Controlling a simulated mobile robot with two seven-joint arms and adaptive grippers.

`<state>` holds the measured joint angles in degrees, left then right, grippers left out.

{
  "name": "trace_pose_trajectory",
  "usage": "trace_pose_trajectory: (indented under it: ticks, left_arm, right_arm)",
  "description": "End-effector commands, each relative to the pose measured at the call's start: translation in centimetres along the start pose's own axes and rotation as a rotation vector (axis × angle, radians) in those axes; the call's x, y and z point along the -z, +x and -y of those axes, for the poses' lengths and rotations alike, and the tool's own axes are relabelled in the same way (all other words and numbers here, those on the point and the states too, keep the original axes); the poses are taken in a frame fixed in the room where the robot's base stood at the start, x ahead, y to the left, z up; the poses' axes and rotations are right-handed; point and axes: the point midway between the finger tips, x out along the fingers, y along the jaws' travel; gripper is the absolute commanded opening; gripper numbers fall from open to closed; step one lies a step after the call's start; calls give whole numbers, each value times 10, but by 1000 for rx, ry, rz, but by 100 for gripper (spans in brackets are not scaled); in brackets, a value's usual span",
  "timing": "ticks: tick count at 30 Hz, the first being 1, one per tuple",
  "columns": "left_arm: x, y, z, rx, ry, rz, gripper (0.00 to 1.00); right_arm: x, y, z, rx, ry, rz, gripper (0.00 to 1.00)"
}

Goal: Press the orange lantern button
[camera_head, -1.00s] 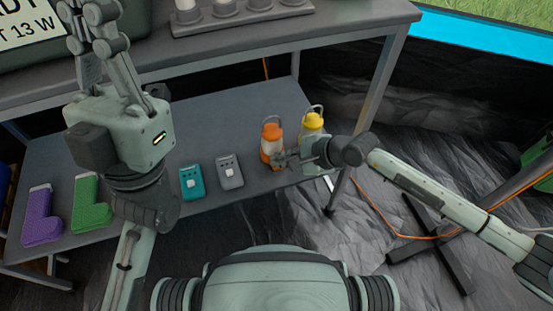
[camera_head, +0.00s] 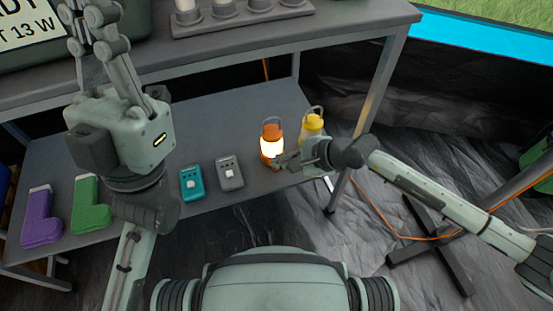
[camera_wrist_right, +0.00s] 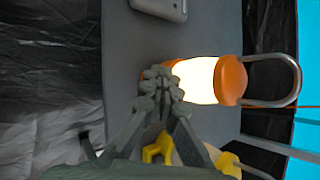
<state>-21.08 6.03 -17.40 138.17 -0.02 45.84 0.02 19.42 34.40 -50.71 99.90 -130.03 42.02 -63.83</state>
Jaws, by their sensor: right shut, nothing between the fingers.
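The orange lantern (camera_head: 272,146) stands upright on the grey lower shelf, and its body glows bright white-yellow. In the right wrist view the glowing lantern (camera_wrist_right: 207,80) lies sideways across the picture, with its handle to the right. My right gripper (camera_head: 281,160) is at the lower right side of the lantern. In the wrist view the shut, empty fingertips (camera_wrist_right: 160,78) are at the lantern's base; contact is hard to tell. The button is hidden. My left gripper (camera_head: 82,25) is raised at the upper left, its fingers partly cut off by the picture's top edge.
A yellow lantern (camera_head: 312,124) stands just right of the orange one, close to my right gripper. A grey device (camera_head: 229,173) and a teal device (camera_head: 192,183) lie to the left. The upper tabletop (camera_head: 230,45) overhangs behind.

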Motion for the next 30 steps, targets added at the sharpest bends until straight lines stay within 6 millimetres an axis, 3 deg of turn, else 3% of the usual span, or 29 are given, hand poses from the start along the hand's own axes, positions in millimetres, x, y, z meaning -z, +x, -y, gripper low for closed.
trace_pose_trajectory:
  ticks: [8,25,30]
  left_arm:
    - [0,1,0,0,0,0,0]
    - [14,42,-1,0,0,0,0]
    - [15,46,-1,0,0,0,0]
  right_arm:
    - [-1,-1,1,0,0,0,0]
    - [-29,-39,29,2,-1,2,0]
    - [-32,-43,31,1,-1,2,0]
